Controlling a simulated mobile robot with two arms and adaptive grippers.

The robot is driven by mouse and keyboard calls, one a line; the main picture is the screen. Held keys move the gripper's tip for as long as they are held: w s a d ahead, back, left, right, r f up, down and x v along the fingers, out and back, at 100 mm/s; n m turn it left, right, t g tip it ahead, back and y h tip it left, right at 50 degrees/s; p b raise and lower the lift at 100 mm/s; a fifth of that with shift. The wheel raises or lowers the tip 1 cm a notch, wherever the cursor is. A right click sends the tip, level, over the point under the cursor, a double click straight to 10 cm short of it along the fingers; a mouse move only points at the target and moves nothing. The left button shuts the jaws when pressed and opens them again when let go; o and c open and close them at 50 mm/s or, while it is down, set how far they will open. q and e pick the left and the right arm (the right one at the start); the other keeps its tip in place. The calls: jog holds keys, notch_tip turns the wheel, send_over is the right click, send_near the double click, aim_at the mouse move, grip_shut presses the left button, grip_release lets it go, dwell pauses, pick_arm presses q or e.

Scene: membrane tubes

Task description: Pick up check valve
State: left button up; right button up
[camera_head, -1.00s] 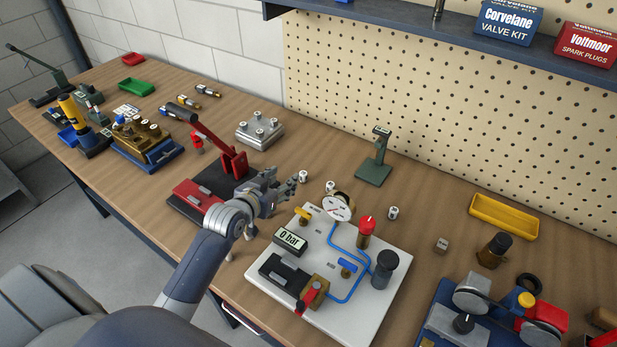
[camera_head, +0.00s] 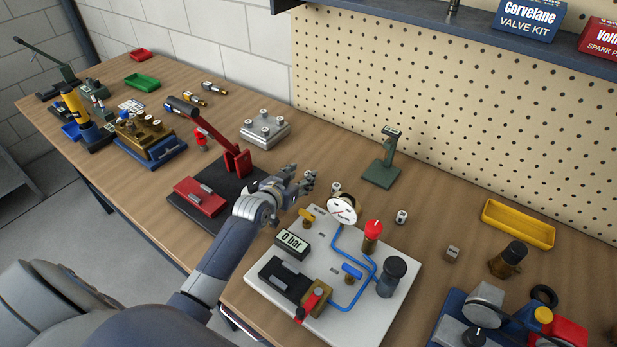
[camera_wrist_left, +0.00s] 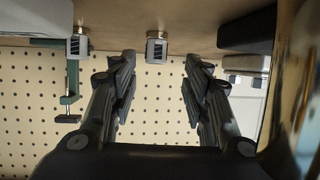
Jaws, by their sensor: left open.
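Several small silver-white cylindrical fittings stand on the bench; which of them is the check valve I cannot tell for sure. One fitting (camera_head: 336,188) is just right of my left gripper (camera_head: 303,182), behind the gauge. Another fitting (camera_head: 401,216) stands farther right. In the left wrist view, one fitting (camera_wrist_left: 156,47) with a brass-coloured end lies between the lines of the open fingers (camera_wrist_left: 160,62), beyond the tips. A second fitting (camera_wrist_left: 78,42) is to the left. My left gripper is open and empty, low over the bench. My right gripper is not visible.
A pale test board (camera_head: 395,290) with gauge, knobs and blue tubing lies right of my left arm. A red-handled press (camera_head: 238,160) stands left of the hand. A green stand (camera_head: 382,172) is behind. A yellow tray (camera_head: 518,223) lies at right.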

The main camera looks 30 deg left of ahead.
aim_at(308, 173)
pick_arm(q)
jog(key=shift+d+p+x, duration=0.15)
jog(key=shift+p+x, duration=0.05)
jog(key=shift+x, duration=0.95)
jog(key=shift+d+p+x, duration=0.15)
jog(key=shift+x, duration=1)
jog(key=shift+s+f, duration=0.1)
jog(key=shift+f, duration=0.05)
jog(key=shift+c, duration=0.6)
jog(key=c, duration=0.9)
